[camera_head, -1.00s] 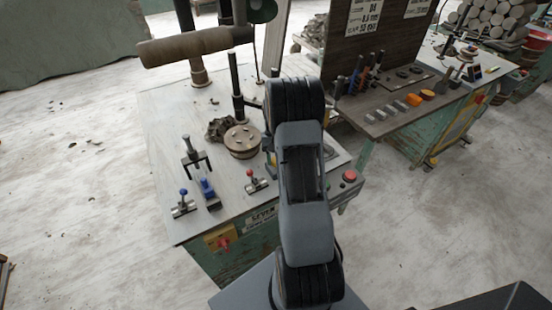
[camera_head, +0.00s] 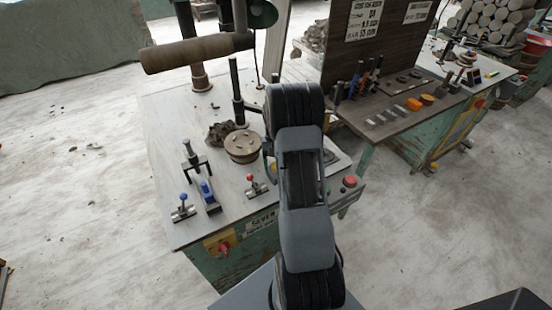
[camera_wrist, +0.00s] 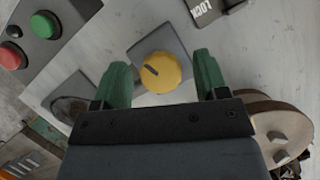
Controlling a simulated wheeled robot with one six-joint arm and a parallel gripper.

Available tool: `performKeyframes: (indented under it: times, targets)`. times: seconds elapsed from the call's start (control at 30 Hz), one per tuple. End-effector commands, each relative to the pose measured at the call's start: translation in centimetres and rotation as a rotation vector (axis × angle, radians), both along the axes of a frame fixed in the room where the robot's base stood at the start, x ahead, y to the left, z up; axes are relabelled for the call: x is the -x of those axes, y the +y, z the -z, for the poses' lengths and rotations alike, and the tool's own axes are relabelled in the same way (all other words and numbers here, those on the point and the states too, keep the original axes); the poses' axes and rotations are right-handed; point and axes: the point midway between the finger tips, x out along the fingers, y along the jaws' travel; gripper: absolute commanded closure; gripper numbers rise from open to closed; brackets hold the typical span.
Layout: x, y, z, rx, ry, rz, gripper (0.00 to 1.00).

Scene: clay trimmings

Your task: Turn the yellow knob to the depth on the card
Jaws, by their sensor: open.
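In the wrist view the yellow knob (camera_wrist: 161,72), with a dark pointer mark toward its upper left, sits on a grey square plate. My gripper (camera_wrist: 161,68) is open, its two green fingers apart on either side of the knob. Clear gaps show between the fingers and the knob in the picture; I cannot tell the height of the fingertips above the plate.
A round disc with bolts (camera_wrist: 281,127) lies right of the gripper in the wrist view. Red (camera_wrist: 12,56) and green (camera_wrist: 15,31) buttons and a LOCK label (camera_wrist: 206,8) are near. In the head view, levers and a blue clamp (camera_head: 206,189) stand on the bench (camera_head: 165,130).

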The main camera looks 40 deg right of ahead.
Motion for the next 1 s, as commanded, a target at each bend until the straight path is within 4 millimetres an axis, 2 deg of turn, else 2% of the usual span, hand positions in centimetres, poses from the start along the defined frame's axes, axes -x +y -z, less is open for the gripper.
performKeyframes:
  times: [0.17,0.5,0.7,1.0]
  targets:
    - [-0.6,-0.4,-1.5,0.003,-0.004,0.000,0.33]
    - [-2.8,-1.7,-7.9,0.003,-0.004,0.000,0.33]
    - [-3.9,-2.4,-10.8,0.002,-0.003,0.000,0.33]
    - [-4.5,-2.7,-12.6,0.001,-0.001,0.000,0.33]
